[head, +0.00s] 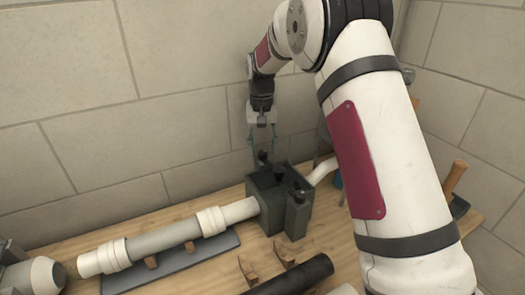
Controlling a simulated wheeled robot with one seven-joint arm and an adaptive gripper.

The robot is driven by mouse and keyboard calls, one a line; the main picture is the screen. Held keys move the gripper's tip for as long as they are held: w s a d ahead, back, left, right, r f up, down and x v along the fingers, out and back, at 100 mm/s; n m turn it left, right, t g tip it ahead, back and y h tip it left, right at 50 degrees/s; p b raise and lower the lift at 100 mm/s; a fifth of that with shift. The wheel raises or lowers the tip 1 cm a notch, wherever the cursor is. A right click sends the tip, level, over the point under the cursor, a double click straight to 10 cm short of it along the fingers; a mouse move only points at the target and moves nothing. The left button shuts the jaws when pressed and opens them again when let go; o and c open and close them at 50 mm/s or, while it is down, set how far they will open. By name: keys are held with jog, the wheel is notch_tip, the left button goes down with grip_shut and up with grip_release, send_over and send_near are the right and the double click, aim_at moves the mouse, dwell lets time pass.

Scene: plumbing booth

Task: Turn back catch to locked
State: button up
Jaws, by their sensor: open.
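A dark green box-shaped fitting (266,203) stands on the wooden bench, with a white pipe (240,210) meeting its left side. Small black knobs stand on top of it. The back knob (262,158), which looks like the back catch, is at its far edge. Another knob (279,171) is near the middle, and a front one (299,191) tops a block at the near right. My gripper (263,138) points down, open and empty, just above the back knob. Its two thin fingers are apart, one to each side. I cannot tell the catch's turn position at this size.
The pipe run lies over a grey mat (185,262) at left. A black tube (300,275) and wooden pieces (285,254) lie in front. A wooden handle (454,177) stands at right. The block wall (160,90) is close behind. My arm hides part of the bench.

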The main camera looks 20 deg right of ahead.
aim_at(262, 152)
notch_tip(262, 152, up, 10)
dwell(0.4)
jog(key=shift+s+a+r, duration=0.1)
jog(key=s+r+n+t+p, duration=0.1)
jog(key=s+r+p, duration=0.1)
jog(key=s+r, duration=0.65)
jog(key=s+r+t+p, duration=0.1)
jog(key=s+r, duration=0.4)
jog(key=s, duration=0.6)
jog(key=s+f+n+t+p, duration=0.1)
jog(key=s, duration=1.1)
jog(key=s+f+n+t+p, duration=0.1)
jog(key=s+f+p, duration=0.1)
jog(key=s, duration=1)
jog(key=shift+s+f, duration=0.25)
jog(key=shift+f, duration=0.05)
